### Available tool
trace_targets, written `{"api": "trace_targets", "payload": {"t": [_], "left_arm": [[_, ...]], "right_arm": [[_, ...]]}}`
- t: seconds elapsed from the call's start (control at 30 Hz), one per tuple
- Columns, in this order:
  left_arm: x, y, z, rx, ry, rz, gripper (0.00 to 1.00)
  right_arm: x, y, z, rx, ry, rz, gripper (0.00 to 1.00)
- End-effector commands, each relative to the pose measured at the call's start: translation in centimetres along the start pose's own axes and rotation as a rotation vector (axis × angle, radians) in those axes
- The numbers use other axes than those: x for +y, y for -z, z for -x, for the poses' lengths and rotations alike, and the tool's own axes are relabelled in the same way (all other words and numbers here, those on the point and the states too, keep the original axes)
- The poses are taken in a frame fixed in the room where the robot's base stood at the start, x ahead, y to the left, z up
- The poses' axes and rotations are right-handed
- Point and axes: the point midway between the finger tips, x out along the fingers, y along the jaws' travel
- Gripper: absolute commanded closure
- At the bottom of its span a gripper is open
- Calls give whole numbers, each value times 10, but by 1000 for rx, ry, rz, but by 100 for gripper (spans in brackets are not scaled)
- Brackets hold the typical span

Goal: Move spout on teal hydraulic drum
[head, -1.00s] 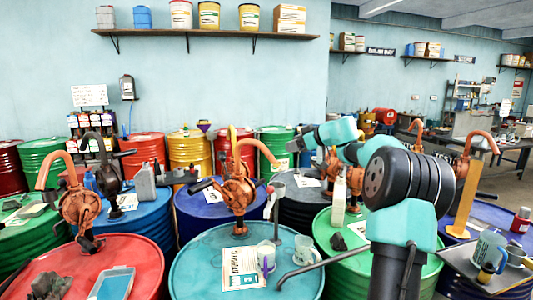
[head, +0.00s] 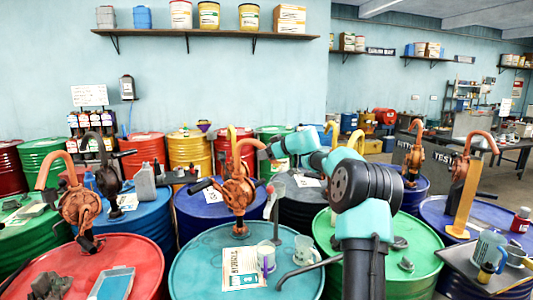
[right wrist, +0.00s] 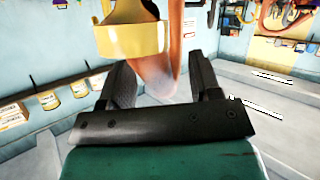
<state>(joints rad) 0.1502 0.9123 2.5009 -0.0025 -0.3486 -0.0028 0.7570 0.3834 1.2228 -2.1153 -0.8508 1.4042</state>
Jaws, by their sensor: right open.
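The teal drum (head: 205,285) stands at the front middle of the head view. A copper-coloured hand pump (head: 238,190) stands at its back edge. My right gripper (head: 268,151) is at the spout's outer end, small and partly hidden in the head view. In the right wrist view the spout (right wrist: 160,72) passes between the two open fingers, with a yellow collar (right wrist: 133,40) above them. I cannot tell whether either finger touches it. My left gripper is not in view.
A printed sheet (head: 240,270) and clear mugs (head: 306,250) are on the teal drum. A red drum (head: 140,250) is at left and a green drum (head: 405,265) at right. Pumps and blue drums crowd behind. A wall shelf (head: 210,34) is above.

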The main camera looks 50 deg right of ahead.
Motion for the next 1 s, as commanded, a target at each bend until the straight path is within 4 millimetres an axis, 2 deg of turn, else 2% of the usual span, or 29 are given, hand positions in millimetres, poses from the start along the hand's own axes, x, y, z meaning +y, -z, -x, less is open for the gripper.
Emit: {"api": "trace_targets", "payload": {"t": [0.17, 0.77, 1.0], "left_arm": [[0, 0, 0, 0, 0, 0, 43], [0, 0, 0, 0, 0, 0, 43], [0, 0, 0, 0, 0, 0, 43]], "right_arm": [[0, 0, 0, 0, 0, 0, 42], [0, 0, 0, 0, 0, 0, 99], [0, 0, 0, 0, -1, -1, 100]]}}
